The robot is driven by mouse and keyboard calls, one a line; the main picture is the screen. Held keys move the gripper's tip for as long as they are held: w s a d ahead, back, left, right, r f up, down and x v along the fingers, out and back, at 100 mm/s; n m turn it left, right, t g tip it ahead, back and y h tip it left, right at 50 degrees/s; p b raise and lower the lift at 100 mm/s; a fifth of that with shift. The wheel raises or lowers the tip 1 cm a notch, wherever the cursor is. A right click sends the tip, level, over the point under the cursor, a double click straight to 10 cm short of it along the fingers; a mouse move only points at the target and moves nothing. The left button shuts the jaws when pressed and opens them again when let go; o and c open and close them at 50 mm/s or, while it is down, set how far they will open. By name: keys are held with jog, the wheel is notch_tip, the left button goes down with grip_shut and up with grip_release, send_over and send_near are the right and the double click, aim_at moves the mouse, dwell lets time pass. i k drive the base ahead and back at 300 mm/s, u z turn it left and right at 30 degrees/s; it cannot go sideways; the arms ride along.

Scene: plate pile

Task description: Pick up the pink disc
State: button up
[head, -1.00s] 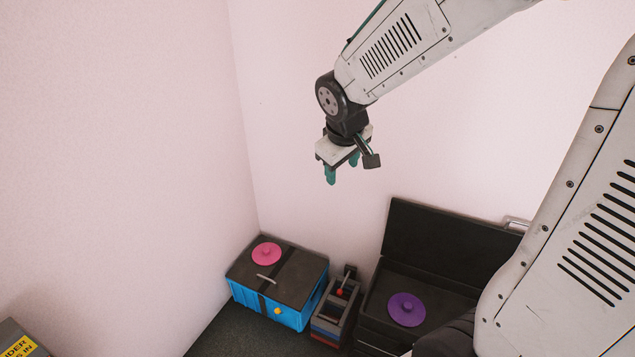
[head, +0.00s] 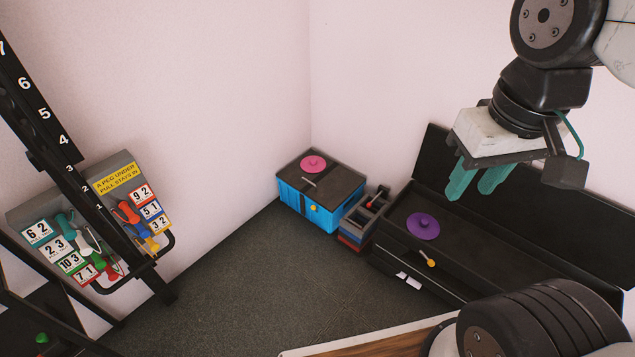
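The pink disc (head: 313,164) lies flat on the dark lid of a blue box (head: 305,204) in the far corner. It has a small raised knob in its middle. My gripper (head: 476,180) hangs in the air at the upper right, nearer the camera and apart from the disc. Its two teal fingers point down and show a small gap between them, with nothing held. No part of the disc is hidden.
A purple disc (head: 423,226) lies in an open black case (head: 467,251) with a raised lid. A small rack (head: 364,218) stands between box and case. A numbered peg board (head: 93,220) and black ladder-like frame (head: 100,205) stand left. The floor (head: 235,280) between is clear.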

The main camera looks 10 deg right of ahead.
aim_at(312, 165)
jog(key=z, duration=0.55)
jog(key=k, duration=0.2)
jog(key=u, duration=1.55)
jog(key=i, duration=1.45)
jog(key=z, duration=0.8)
jog(key=i, duration=0.65)
jog(key=z, duration=0.7)
